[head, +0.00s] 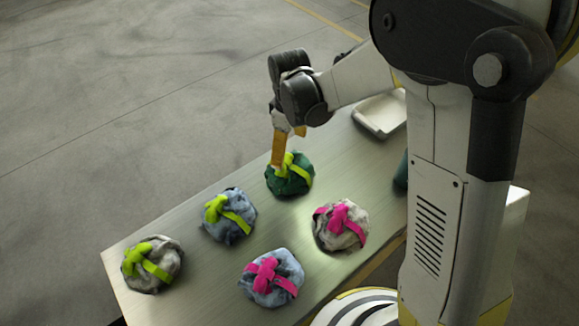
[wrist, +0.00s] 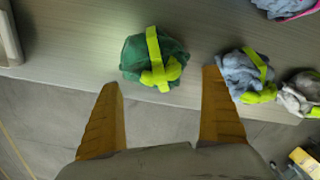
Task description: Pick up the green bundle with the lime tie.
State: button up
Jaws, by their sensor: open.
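The green bundle with the lime tie (head: 291,176) sits on the table below my gripper in the head view. In the wrist view the green bundle (wrist: 150,58) lies beyond the fingertips, between their two lines, with its lime knot facing my gripper. My gripper (wrist: 160,78) is open and empty, its yellow fingers wide apart. In the head view my gripper (head: 285,148) points down, with one finger overlapping the far-left side of the bundle. I cannot tell whether it touches.
A blue-grey bundle with a lime tie (head: 229,216) lies left of the green one, and a grey one with a lime tie (head: 152,264) farther left. A grey bundle (head: 325,232) and a blue bundle (head: 259,285) have pink ties. A white tray (head: 379,130) stands at the table's far end.

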aim_at(289, 161)
jog(key=f, duration=0.2)
jog(key=f+b, duration=0.1)
jog(key=f, duration=0.4)
jog(key=shift+w+f+b, duration=0.25)
jog(key=shift+w+b, duration=0.05)
jog(key=shift+b, duration=0.1)
jog(key=shift+r, duration=0.1)
jog(key=c, duration=1.5)
